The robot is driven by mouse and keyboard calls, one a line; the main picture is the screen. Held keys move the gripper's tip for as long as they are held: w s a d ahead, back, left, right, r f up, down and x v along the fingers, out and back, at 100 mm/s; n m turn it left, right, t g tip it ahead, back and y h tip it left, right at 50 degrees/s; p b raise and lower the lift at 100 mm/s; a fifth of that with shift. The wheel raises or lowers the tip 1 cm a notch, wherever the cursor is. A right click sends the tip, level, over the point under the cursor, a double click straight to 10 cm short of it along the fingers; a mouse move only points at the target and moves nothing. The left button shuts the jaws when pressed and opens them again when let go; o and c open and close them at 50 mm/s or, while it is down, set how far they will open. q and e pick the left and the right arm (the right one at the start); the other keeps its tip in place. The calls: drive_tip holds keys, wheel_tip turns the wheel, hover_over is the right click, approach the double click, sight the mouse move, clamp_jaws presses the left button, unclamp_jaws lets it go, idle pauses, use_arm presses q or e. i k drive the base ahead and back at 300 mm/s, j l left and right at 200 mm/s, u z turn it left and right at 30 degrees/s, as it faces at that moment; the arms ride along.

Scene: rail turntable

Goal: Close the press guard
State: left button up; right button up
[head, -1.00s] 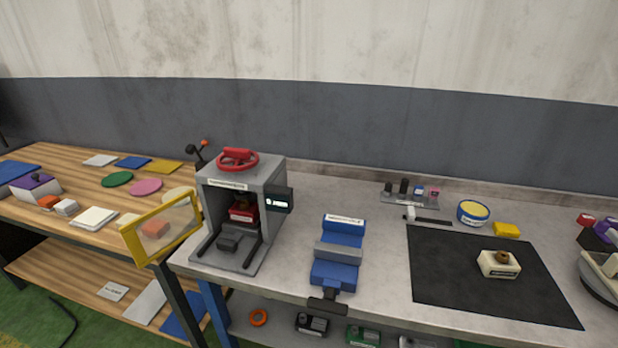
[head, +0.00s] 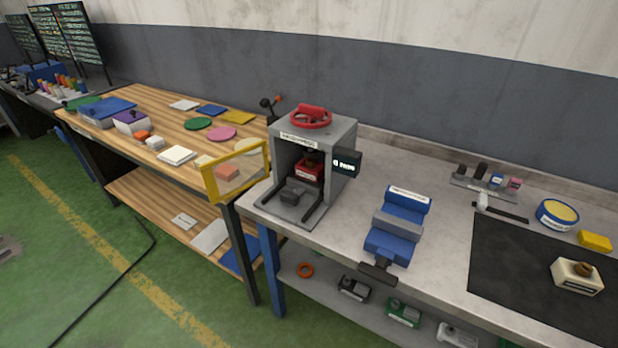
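The grey press (head: 345,140) stands at the left end of the grey workbench, with a red handwheel (head: 311,117) on top and a small black display on its right side. Its front is uncovered, and a red block and a dark part show inside. The press guard (head: 237,171), a clear panel in a yellow frame, is swung open to the left of the press. It sticks out past the bench's left edge, in front of the wooden table. Neither of my grippers is in view.
A blue vise (head: 398,228) stands right of the press, its dark handle over the front edge. A black mat (head: 530,270) lies farther right. The wooden table (head: 150,105) at left holds coloured discs and boxes.

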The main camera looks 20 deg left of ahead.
sight(207, 172)
drive_tip(key=j+z, duration=0.15)
drive_tip(key=z, duration=0.45)
drive_tip(key=j+z, duration=0.15)
drive_tip(key=j, duration=0.35)
drive_tip(key=j+z, duration=0.2)
drive_tip(key=j, duration=0.3)
drive_tip(key=k+j+z, duration=0.15)
drive_tip(key=j, duration=0.35)
drive_tip(key=j+z, duration=0.2)
drive_tip(key=j, duration=0.3)
drive_tip(key=k+j+z, duration=0.15)
drive_tip(key=j, duration=0.3)
